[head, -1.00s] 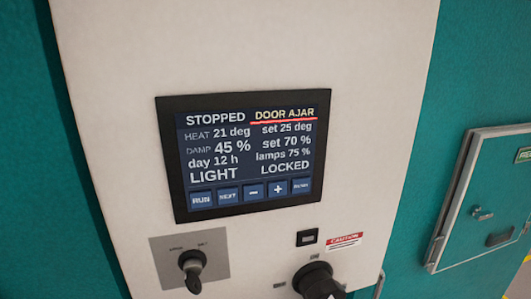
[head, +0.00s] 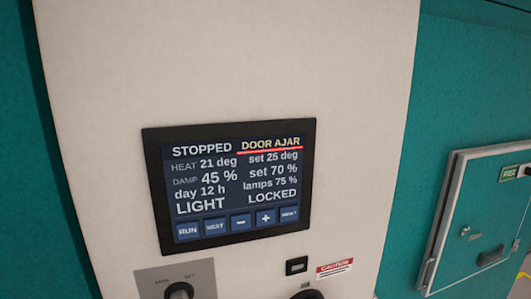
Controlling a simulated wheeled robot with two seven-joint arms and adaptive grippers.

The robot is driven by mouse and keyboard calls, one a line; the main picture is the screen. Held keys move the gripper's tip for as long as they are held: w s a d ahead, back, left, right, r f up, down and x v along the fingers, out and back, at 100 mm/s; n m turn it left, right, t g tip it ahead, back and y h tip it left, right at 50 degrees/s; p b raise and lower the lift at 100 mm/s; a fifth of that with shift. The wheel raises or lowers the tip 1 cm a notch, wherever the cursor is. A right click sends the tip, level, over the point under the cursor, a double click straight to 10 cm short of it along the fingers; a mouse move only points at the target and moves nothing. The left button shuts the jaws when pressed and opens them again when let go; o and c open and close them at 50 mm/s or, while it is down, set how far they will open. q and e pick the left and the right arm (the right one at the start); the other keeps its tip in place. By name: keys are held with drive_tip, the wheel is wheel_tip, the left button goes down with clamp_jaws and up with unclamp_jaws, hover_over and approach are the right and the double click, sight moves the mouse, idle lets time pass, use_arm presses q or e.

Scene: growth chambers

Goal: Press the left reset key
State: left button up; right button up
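A dark-framed control screen (head: 148,195) sits tilted on a pale panel. It reads STOPPED, DOOR AJAR underlined in red, HEAT 21 deg, DAMP 45 %, LIGHT and LOCKED. A row of blue keys runs along its bottom: RUN (head: 188,230), NEXT (head: 215,227), minus (head: 241,222), plus (head: 265,217) and a rightmost key (head: 290,214) whose small label may read RESET. I cannot tell whether this is the left unit. Neither of my grippers is in view.
Below the screen are a key-type switch (head: 178,291) on a grey plate, a small black square control (head: 296,266), a red CAUTION label (head: 334,268) and a black knob (head: 307,295) cut by the frame. A teal door (head: 485,220) with a latch stands at right.

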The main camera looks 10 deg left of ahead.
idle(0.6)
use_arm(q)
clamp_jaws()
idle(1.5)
